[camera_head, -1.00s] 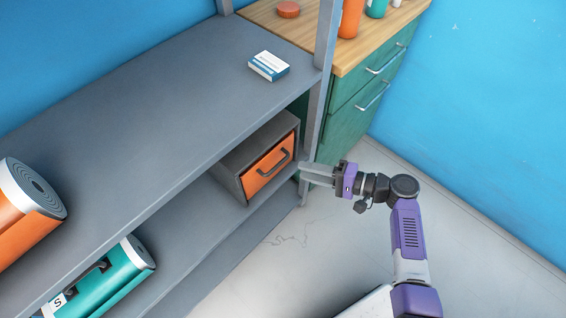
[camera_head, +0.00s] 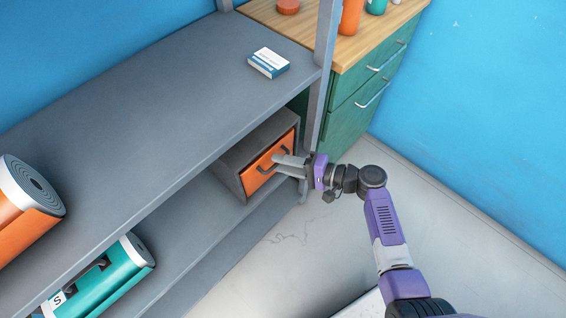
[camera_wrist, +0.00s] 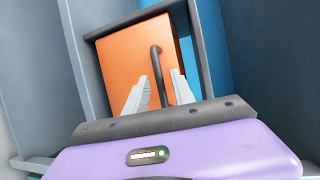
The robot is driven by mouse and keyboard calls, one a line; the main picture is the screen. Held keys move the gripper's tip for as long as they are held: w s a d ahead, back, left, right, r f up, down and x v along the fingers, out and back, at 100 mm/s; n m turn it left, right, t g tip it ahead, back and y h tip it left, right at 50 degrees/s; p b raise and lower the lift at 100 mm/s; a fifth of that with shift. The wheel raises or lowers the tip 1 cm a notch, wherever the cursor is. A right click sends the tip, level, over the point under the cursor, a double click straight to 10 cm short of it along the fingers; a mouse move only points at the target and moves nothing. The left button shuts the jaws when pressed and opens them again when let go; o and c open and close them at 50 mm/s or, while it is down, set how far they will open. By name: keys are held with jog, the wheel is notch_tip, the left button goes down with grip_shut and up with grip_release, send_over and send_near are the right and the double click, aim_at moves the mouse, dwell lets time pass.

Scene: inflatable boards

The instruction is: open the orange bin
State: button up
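The orange bin is a grey box with an orange front (camera_head: 256,180) and a dark bar handle (camera_head: 281,154). It stands on the lower shelf at its right end, and its front looks closed. In the wrist view the orange front (camera_wrist: 132,66) fills the middle, with the dark handle (camera_wrist: 157,75) running lengthwise. My gripper (camera_head: 277,163) is at the bin's front, beside the handle. In the wrist view its two fingers (camera_wrist: 157,93) are apart, one on each side of the handle's lower part. Whether they touch the handle cannot be told.
The grey upper shelf (camera_head: 150,125) overhangs the bin, and a shelf post (camera_head: 315,112) stands close to its right. A small white-blue box (camera_head: 268,62) lies on the upper shelf. A green cabinet (camera_head: 352,118) stands behind. The floor in front (camera_head: 275,262) is clear.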

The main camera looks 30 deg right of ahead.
grip_shut()
dwell(1.2)
